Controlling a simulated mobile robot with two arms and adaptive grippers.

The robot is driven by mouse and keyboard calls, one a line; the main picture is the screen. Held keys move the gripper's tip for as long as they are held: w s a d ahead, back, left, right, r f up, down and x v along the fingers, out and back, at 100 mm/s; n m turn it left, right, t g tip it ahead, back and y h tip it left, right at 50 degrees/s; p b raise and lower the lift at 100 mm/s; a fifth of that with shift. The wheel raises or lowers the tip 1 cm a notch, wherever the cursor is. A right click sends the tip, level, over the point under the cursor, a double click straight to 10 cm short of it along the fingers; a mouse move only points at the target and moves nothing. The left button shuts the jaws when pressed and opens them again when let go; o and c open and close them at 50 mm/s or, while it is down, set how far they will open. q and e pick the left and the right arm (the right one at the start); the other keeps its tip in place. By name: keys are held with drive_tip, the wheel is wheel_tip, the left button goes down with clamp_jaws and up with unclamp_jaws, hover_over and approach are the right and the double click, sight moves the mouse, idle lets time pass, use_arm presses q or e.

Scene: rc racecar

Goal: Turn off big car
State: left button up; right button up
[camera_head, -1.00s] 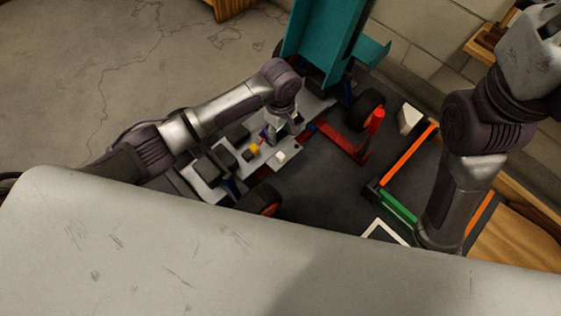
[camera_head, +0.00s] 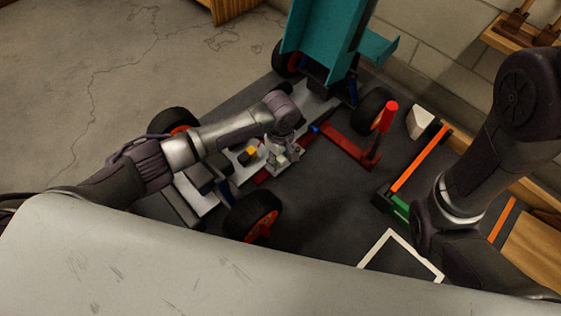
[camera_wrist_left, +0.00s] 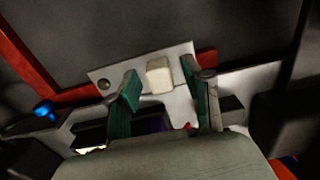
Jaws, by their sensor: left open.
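The big car is an open chassis with a light grey plate (camera_head: 205,198), black wheels with orange-red hubs (camera_head: 254,215) and a teal body part (camera_head: 322,40) at its far end. A small white block (camera_wrist_left: 159,76), apparently the switch, stands on a pale plate (camera_wrist_left: 103,75) in the left wrist view. My left gripper (camera_head: 279,154) is over the chassis at this block. In the wrist view its green-padded fingers (camera_wrist_left: 160,84) are open, one on each side of the block. Contact cannot be told. My right gripper is hidden.
A red bar with an upright red cylinder (camera_head: 389,116) stands right of the chassis. Orange (camera_head: 420,159) and green (camera_head: 399,207) bars and a white-edged dark square (camera_head: 391,237) lie farther right. A yellow part (camera_head: 251,152) sits on the chassis close to my left gripper.

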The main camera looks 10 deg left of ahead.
use_arm(q)
drive_tip(key=shift+f, duration=0.1)
drive_tip(key=shift+c, duration=0.3)
clamp_jaws()
